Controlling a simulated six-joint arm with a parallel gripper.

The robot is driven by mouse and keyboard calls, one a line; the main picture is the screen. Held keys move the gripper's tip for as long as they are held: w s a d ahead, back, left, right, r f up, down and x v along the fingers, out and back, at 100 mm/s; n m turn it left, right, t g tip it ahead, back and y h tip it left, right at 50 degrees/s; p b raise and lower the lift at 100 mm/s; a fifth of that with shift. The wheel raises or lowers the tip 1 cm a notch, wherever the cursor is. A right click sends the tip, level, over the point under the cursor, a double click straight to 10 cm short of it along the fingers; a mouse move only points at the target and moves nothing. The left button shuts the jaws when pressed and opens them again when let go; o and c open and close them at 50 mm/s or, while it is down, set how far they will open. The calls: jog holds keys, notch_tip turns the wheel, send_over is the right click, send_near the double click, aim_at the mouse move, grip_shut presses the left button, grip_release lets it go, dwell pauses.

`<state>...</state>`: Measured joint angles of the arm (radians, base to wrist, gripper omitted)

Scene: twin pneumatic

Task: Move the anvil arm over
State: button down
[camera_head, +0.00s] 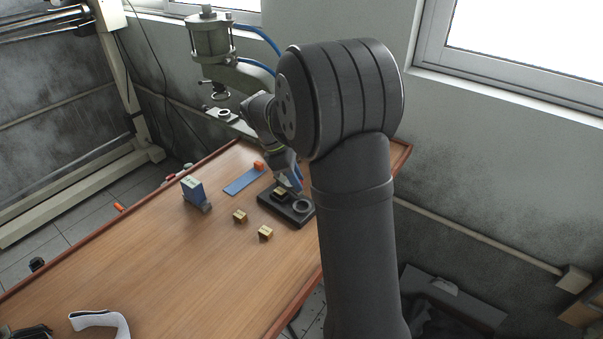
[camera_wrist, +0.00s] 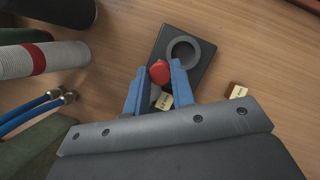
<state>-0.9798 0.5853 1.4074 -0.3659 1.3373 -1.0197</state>
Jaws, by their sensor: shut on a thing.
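My gripper (camera_wrist: 160,75) has blue fingers and is shut on a small round red knob (camera_wrist: 159,72). What the knob is fixed to is hidden, and I cannot tell which part is the anvil arm. The knob appears just beside a black block (camera_wrist: 205,58) with a grey ring (camera_wrist: 183,52) on it. A small labelled brass-coloured block (camera_wrist: 163,101) shows between the fingers, below the knob in the picture. In the head view, my gripper (camera_head: 292,186) is low over the black block (camera_head: 279,211), partly hiding it.
A press with a grey cylinder (camera_head: 211,38) stands at the back. Two brass-coloured blocks (camera_head: 240,216) (camera_head: 265,232) lie in front of the black block. The table's near part is mostly clear.

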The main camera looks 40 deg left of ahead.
jog(key=s+m, duration=0.1)
jog(key=s+a+m+g, duration=0.1)
jog(key=m, duration=0.1)
jog(key=shift+s+m, duration=0.15)
jog(key=shift+m, duration=0.15)
jog(key=shift+s+a+m+g, duration=0.45)
jog(key=shift+m, duration=0.45)
jog(key=shift+s+a+m+g, duration=0.45)
jog(key=shift+m, duration=0.45)
jog(key=c, duration=1.2)
grip_release()
jog(key=shift+h, duration=0.3)
jog(key=v, duration=1.7)
jog(key=shift+r, duration=0.3)
jog(key=shift+f, duration=0.1)
